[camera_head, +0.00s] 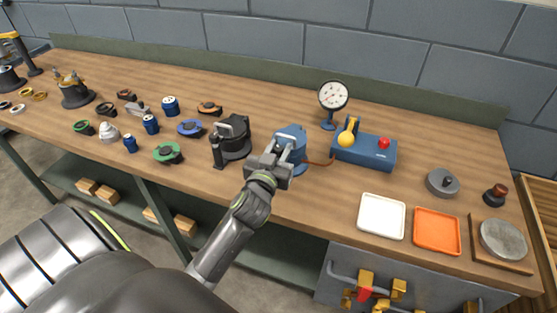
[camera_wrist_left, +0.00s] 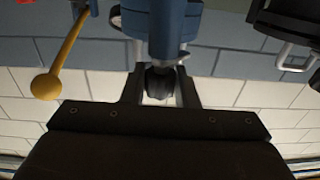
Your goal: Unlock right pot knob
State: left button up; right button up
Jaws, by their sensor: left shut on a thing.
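The right pot is blue (camera_head: 292,140) and stands near the middle of the workbench, partly hidden behind my left gripper (camera_head: 272,165). In the left wrist view, the blue pot (camera_wrist_left: 166,25) fills the top middle. A dark ribbed knob (camera_wrist_left: 160,85) sits between my left gripper's two fingers, just below a blue cylindrical part. The gripper is shut on this knob. In the head view the knob is hidden by the gripper. A black pot (camera_head: 235,138) with a metal handle stands just left of the blue one. My right gripper is not in view.
A blue box (camera_head: 364,153) with a yellow lever and red button stands right of the pot, with a dial gauge (camera_head: 333,96) behind. White (camera_head: 382,216) and orange (camera_head: 437,231) trays lie at the front right. Several rings and small parts lie left.

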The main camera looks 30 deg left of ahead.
pick_arm(q)
jog(key=n+g+y+b, duration=0.3)
jog(key=y+b, duration=0.1)
jog(key=b, duration=0.1)
jog(key=n+g+y+b, duration=0.3)
jog(key=n+y+b, duration=0.1)
jog(key=y+b, duration=0.1)
jog(key=shift+w+f+y+b, duration=0.1)
jog(key=shift+y+b, duration=0.2)
jog(key=shift+b, duration=0.3)
jog(key=shift+n+g+y+b, duration=0.45)
jog(key=shift+n+g, duration=0.15)
jog(key=shift+g, duration=0.1)
jog(key=shift+n+g, duration=0.3)
jog(key=shift+g, duration=0.1)
jog(key=shift+r, duration=0.2)
jog(key=o, duration=0.7)
jog(key=shift+c, duration=0.2)
jog(key=shift+f+b, duration=0.1)
jog(key=shift+b, duration=0.2)
